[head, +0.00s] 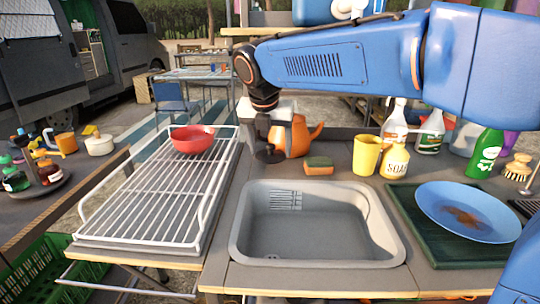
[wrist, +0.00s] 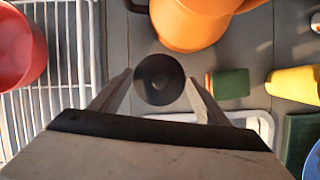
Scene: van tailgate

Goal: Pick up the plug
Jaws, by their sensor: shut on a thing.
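The plug (wrist: 160,80) is a dark round disc with a ring and a small centre, seen face-on in the wrist view. My gripper (wrist: 161,92) is shut on it, with one finger on each side. In the head view the plug (head: 270,155) shows as a dark disc under my gripper (head: 264,137), just behind the sink's back left corner. It looks close to the counter; I cannot tell whether it touches it. The grey sink basin (head: 315,257) is empty.
An orange jug (head: 299,138) stands close behind my gripper. A sponge (head: 319,166), a yellow cup (head: 366,155) and a soap bottle (head: 394,161) are to the right. A white dish rack (head: 150,205) with a red bowl (head: 192,140) is left. A blue plate (head: 455,200) lies far right.

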